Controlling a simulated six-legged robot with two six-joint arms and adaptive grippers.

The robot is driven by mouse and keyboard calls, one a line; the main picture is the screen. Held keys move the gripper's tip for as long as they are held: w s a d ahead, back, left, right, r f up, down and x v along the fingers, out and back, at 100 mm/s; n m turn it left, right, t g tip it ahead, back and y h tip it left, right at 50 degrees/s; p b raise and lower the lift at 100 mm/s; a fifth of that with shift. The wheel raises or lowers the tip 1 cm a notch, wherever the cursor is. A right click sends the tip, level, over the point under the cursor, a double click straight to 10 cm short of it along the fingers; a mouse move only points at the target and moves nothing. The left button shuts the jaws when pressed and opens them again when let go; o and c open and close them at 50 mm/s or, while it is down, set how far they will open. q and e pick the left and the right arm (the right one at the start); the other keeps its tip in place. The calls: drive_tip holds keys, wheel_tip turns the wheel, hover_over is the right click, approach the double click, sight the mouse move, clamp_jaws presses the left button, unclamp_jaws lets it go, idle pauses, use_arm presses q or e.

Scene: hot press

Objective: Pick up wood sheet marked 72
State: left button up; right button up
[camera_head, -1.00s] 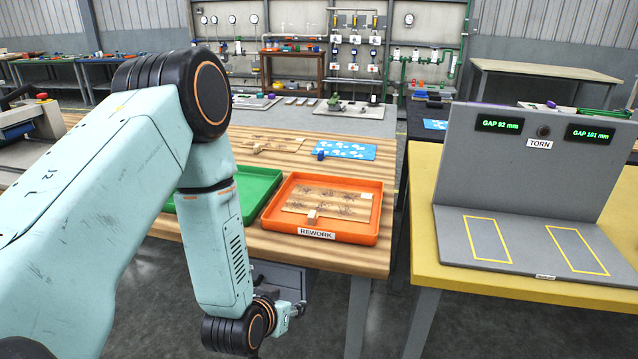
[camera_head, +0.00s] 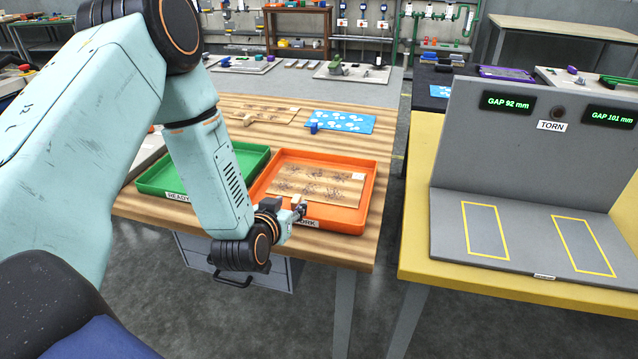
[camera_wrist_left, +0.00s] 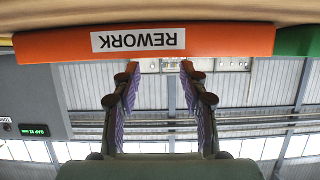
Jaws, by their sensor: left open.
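A light wood sheet with dark printed marks (camera_head: 318,184) lies in the orange REWORK tray (camera_head: 367,190). A small pale tag is at its far right corner. Another wood sheet (camera_head: 262,112) lies on the table behind the trays. I cannot read a number 72 on either. My left gripper (camera_head: 300,207) is at the front edge of the orange tray, near the wood sheet's front edge, which it partly covers. In the left wrist view the fingers (camera_wrist_left: 160,66) are apart, with nothing seen between them, and the upside-down tray front (camera_wrist_left: 232,40) is just beyond. My right gripper is not in view.
A green READY tray (camera_head: 160,182) stands left of the orange one. A blue spotted sheet (camera_head: 345,121) lies behind. On the right, a yellow table (camera_head: 420,200) holds the grey TORN stand (camera_head: 450,215) with two empty yellow outlines.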

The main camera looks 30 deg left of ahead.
sight(296, 200)
use_arm(q)
drive_tip(key=shift+w+a+f, duration=0.6)
drive_tip(key=shift+w+a, duration=0.05)
drive_tip(key=shift+a, duration=0.05)
drive_tip(key=w, duration=0.2)
drive_tip(key=w+f, duration=0.1)
drive_tip(key=shift+w+d+f+b, duration=0.1)
drive_tip(key=shift+w+d+b, duration=0.1)
drive_tip(key=shift+w+b, duration=0.2)
drive_tip(key=shift+w+a+f, duration=0.15)
drive_tip(key=shift+w+a, duration=0.05)
drive_tip(key=shift+a+f, duration=0.1)
drive_tip(key=shift+a, duration=0.25)
drive_tip(key=shift+d+r, duration=0.2)
drive_tip(key=shift+d, duration=0.15)
drive_tip(key=c, duration=0.3)
drive_tip(key=shift+a+f, duration=0.15)
drive_tip(key=shift+a, duration=0.1)
drive_tip(key=c, duration=0.6)
drive_tip(key=shift+d, duration=0.15)
clamp_jaws()
